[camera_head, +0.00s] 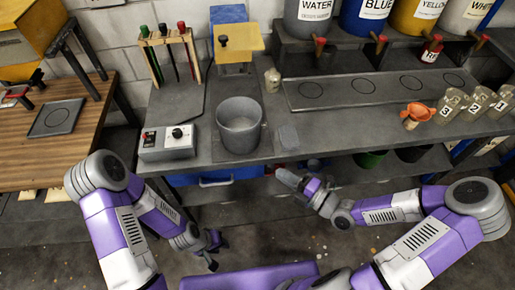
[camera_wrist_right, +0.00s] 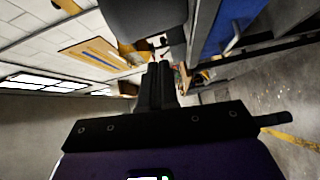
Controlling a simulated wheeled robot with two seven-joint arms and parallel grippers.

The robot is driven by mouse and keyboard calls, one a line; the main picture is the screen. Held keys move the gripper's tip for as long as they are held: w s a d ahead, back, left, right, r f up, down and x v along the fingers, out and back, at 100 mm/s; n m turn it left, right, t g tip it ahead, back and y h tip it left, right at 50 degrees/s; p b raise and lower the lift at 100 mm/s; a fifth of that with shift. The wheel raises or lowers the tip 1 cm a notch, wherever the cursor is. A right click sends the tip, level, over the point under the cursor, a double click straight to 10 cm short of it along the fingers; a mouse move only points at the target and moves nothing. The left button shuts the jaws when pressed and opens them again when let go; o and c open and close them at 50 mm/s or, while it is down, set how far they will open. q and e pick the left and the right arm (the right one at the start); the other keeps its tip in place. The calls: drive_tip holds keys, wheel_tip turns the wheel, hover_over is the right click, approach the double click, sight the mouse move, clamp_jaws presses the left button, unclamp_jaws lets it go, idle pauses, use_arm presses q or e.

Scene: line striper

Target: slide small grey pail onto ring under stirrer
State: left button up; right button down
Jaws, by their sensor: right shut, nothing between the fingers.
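A grey open-topped pail (camera_head: 239,128) stands upright on the bench over a darker plate (camera_head: 261,147). Behind it is an upright blue and yellow fixture (camera_head: 240,44) with a dark knob, which may be the stirrer. I cannot make out a ring under the pail. My right gripper (camera_head: 283,176) is shut and empty, at the bench's front edge, right of and nearer than the pail, apart from it. In the right wrist view its fingers (camera_wrist_right: 160,85) are together. My left gripper (camera_head: 213,251) hangs below the bench front, fingers apart and empty.
A control box (camera_head: 167,142) and a rack of coloured-handled rods (camera_head: 172,60) stand left of the pail. Farther right are a tray (camera_head: 380,90) with circles, an orange funnel (camera_head: 417,113) and numbered jars (camera_head: 450,106).

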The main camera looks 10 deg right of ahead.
drive_tip(key=n, duration=0.1)
drive_tip(key=b, duration=0.6)
approach(248, 142)
drive_tip(key=shift+y, duration=0.3)
drive_tip(key=x, duration=0.5)
drive_tip(key=shift+s+a+f, duration=0.1)
drive_tip(key=shift+s+a, duration=0.1)
drive_tip(key=shift+a, duration=0.15)
drive_tip(key=shift+w, duration=0.6)
drive_tip(key=shift+w, duration=0.1)
